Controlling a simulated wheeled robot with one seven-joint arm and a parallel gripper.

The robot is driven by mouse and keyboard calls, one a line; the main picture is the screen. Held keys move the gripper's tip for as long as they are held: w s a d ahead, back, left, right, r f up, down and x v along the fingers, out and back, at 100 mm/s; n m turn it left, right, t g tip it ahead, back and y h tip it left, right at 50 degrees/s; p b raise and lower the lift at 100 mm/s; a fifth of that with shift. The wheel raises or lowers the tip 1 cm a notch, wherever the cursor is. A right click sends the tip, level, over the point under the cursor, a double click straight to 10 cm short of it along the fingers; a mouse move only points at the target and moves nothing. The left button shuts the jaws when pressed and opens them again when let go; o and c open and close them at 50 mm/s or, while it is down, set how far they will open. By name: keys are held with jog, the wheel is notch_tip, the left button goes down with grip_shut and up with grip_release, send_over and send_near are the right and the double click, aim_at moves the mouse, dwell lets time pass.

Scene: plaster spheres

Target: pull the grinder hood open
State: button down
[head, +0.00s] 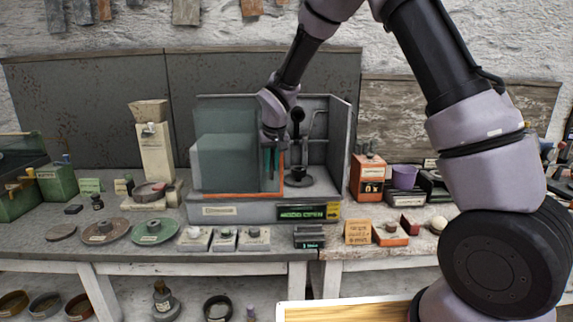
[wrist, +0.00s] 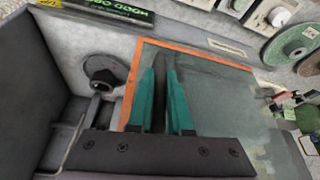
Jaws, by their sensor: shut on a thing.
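The grinder hood (head: 225,150) is a see-through greenish panel with an orange edge, covering the left part of a grey cabinet (head: 240,212). The cabinet's right part is uncovered, with a dark grinder spindle (head: 298,148) inside. A lit sign (head: 309,213) on the cabinet front reads "HOOD OPEN". My gripper (head: 271,172) is at the hood's right side, fingers pointing down. In the wrist view, its teal fingers (wrist: 160,72) are shut on a dark upright bar, seemingly the hood's handle, in front of the hood panel (wrist: 205,90). The fingers hide part of the bar.
Small blocks with knobs (head: 224,239) and green and brown discs (head: 153,231) lie along the bench front, left of centre.

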jog(key=shift+a, duration=0.4)
jog(key=c, duration=0.8)
grip_release()
jog(key=shift+c, duration=0.2)
jog(key=a+v, duration=0.1)
jog(key=v, duration=0.9)
jog(key=shift+d+r, duration=0.4)
jog(key=shift+d, duration=0.1)
jog(key=shift+s, duration=0.15)
